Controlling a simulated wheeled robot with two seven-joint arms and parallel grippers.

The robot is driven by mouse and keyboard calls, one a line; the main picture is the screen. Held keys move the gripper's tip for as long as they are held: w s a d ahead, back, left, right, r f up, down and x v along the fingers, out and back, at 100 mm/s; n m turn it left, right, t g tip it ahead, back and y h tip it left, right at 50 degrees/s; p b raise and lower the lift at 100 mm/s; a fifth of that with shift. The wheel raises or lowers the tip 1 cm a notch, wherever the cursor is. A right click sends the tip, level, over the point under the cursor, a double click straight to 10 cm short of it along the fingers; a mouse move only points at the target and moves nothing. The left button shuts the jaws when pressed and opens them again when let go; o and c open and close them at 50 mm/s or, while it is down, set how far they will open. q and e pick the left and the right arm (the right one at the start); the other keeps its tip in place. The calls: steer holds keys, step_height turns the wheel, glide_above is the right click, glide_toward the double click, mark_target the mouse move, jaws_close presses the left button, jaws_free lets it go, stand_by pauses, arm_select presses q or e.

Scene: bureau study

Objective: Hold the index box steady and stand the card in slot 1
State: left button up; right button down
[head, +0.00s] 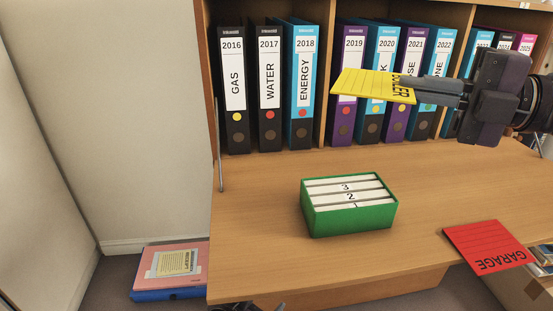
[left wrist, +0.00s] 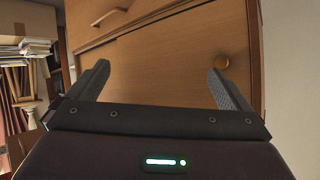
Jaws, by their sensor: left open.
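The green index box (head: 350,220) stands on the desk, with white dividers marked 3, 2 and 1 from back to front. My right gripper (head: 425,90) is shut on one end of a yellow card (head: 365,86). It holds the card roughly flat, well above the desk, behind and to the right of the box. The card's lettering is partly hidden by the fingers. My left gripper (left wrist: 158,78) is open and empty in the left wrist view, facing wooden drawer fronts. No gripper touches the box.
A red card marked GARAGE (head: 490,247) lies at the desk's front right edge. Several labelled binders (head: 305,90) stand in the shelves behind. The desk (head: 260,215) is clear around the box. Folders (head: 170,270) lie low at the left.

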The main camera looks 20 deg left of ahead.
arm_select(q)
steer(key=w+a+r+t+y, duration=0.2)
steer(key=w+a+r+t, duration=0.1)
steer(key=w+a+r, duration=0.4)
steer(key=w+a+r+t+y, duration=0.2)
steer(key=a+r+t+y, duration=0.15)
steer(key=a+r, duration=0.6)
steer(key=w+a+r+t+y, duration=0.2)
steer(key=a+r+t, duration=0.4)
steer(key=r, duration=0.7)
steer(key=s+d+r+m+g+h, duration=0.15)
steer(key=d+r+m+h, duration=0.5)
steer(key=m, duration=0.65)
steer(key=d+r+m+g+h, duration=0.2)
steer(key=d+r+m+h, duration=0.2)
steer(key=d+m+h, duration=0.55)
steer(key=m+g+h, duration=0.6)
steer(key=m+g, duration=0.7)
steer(key=m, duration=0.9)
glide_above(306, 199)
steer(key=v, duration=0.6)
step_height(306, 199, down, 6)
step_height(306, 199, down, 8)
steer(key=shift+d+r, duration=0.1)
steer(key=shift+w+d+r, duration=0.15)
steer(key=shift+d, duration=0.1)
steer(key=shift+x, duration=3.4)
